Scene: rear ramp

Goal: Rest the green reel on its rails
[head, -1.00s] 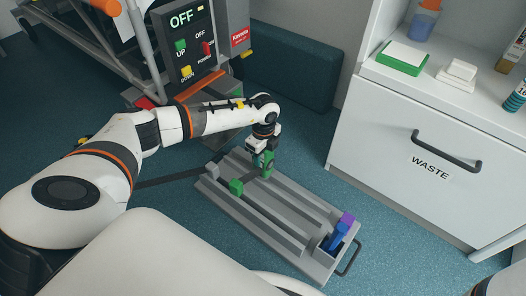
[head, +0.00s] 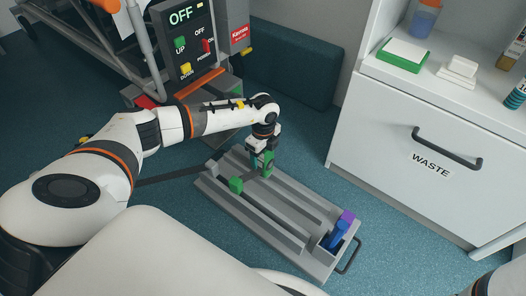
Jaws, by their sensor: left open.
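The green reel shows as two green parts over the grey railed tray (head: 302,212). The near green part (head: 236,185) sits at the tray's left side, and the far one is at my gripper. A dark band runs from the reel to the left, behind my arm. My left gripper (head: 262,163) points down at the far green part and is open. Its fingers partly cover that part, so I cannot tell whether they touch it. The reel appears to lie across the rails, but its exact seating is too small to tell. My right gripper is not in view.
Blue (head: 337,235) and purple (head: 348,216) pieces stand at the tray's near right end, by a handle (head: 350,258). A white WASTE cabinet (head: 405,150) stands right. A control panel (head: 188,42) reading OFF is behind. A dark teal box (head: 290,65) lies behind the tray.

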